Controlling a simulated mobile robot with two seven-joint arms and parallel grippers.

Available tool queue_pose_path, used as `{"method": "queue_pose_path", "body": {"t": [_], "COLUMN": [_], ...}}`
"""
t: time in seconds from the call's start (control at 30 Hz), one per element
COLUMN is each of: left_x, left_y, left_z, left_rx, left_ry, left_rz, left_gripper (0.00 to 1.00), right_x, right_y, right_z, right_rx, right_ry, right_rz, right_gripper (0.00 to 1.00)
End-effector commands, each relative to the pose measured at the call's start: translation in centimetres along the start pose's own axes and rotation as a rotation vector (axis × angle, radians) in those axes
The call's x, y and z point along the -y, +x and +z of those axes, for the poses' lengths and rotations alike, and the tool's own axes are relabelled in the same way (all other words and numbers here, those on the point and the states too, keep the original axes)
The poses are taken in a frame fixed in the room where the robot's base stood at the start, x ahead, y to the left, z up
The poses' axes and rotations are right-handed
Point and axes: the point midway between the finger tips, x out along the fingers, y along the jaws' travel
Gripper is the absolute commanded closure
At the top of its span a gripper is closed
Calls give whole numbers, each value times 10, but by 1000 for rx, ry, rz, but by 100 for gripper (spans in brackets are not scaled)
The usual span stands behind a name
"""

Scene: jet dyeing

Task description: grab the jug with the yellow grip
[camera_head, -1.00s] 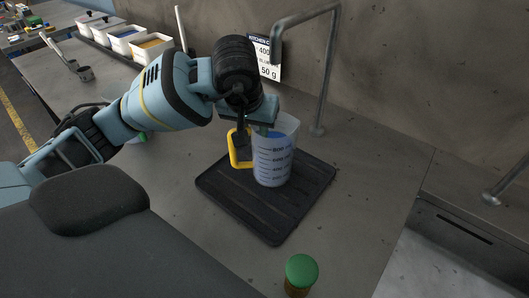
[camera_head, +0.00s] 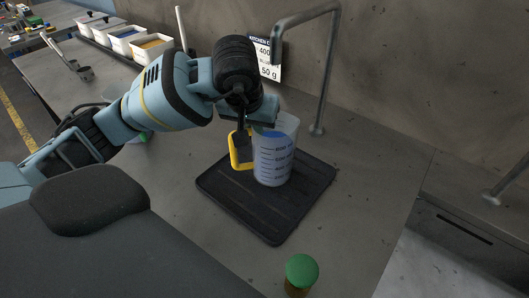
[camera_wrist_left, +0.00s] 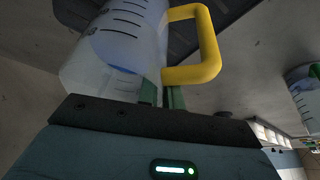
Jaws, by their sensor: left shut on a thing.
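The jug (camera_head: 274,155) is clear plastic with measuring marks and holds some blue liquid. It stands upright on a black tray (camera_head: 262,222) in the head view. Its yellow grip (camera_head: 236,150) is on its left side. My right gripper is not in view.
A jar with a green lid (camera_head: 301,270) stands at the front of the counter. A bent metal pipe (camera_head: 326,75) rises behind the tray. A label card (camera_head: 268,60) is on the wall. White bins (camera_head: 152,46) and a metal cup (camera_head: 86,74) are at the back left.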

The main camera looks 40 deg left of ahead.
Motion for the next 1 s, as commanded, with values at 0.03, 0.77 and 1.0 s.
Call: {"method": "queue_pose_path", "body": {"t": [0.03,0.77,1.0], "left_x": [0,0,0], "left_y": [1,2,1], "left_z": [1,2,1], "left_rx": [3,6,2], "left_ry": [2,3,1], "left_rz": [-1,-2,0], "left_gripper": [100,100,100], "right_x": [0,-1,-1], "right_y": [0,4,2], "right_z": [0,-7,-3], "right_rx": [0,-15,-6], "right_ry": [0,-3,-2], "right_rz": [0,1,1], "right_gripper": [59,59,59]}}
